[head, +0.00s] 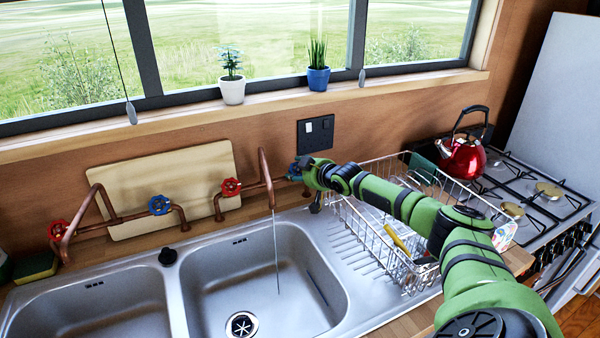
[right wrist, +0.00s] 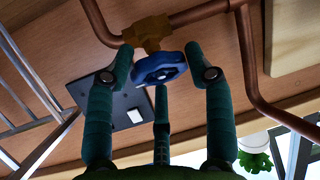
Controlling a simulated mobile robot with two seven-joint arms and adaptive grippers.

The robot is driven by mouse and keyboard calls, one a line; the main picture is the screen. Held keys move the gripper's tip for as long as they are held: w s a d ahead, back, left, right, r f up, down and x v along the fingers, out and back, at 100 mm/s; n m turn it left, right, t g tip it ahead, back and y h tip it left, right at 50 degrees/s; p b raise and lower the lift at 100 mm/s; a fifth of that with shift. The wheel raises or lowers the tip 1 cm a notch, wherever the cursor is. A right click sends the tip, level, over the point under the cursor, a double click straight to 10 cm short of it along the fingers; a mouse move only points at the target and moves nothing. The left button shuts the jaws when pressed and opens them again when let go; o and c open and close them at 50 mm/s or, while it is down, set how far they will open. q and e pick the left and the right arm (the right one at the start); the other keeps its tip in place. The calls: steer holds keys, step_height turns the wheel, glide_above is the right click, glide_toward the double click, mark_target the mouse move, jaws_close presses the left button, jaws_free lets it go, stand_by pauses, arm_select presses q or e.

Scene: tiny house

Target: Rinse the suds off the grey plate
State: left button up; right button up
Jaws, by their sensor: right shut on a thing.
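My right gripper (head: 308,177) is at the blue tap handle (head: 295,171) at the right end of the copper pipework. In the right wrist view, my gripper's fingers (right wrist: 160,88) are shut around this blue handle (right wrist: 158,68), below a brass valve. A thin stream of water (head: 276,250) runs from the right copper spout (head: 265,172) into the right sink basin (head: 205,285). I cannot make out the grey plate or any suds. A thin dark strip (head: 317,287) shows at the right side of that basin. My left gripper is out of view.
A wire dish rack (head: 365,235) with a yellow-handled item (head: 397,240) stands right of the sink, under my right arm. A red kettle (head: 463,158) stands on the stove. A red handle (head: 231,187) is left of the spout. The left basin (head: 95,305) looks empty.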

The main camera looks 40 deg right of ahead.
mark_target(300, 173)
steer(key=o, duration=1.2)
steer(key=shift+f, duration=0.2)
steer(key=shift+r, duration=0.1)
step_height(300, 173, up, 10)
steer(key=shift+f, duration=0.1)
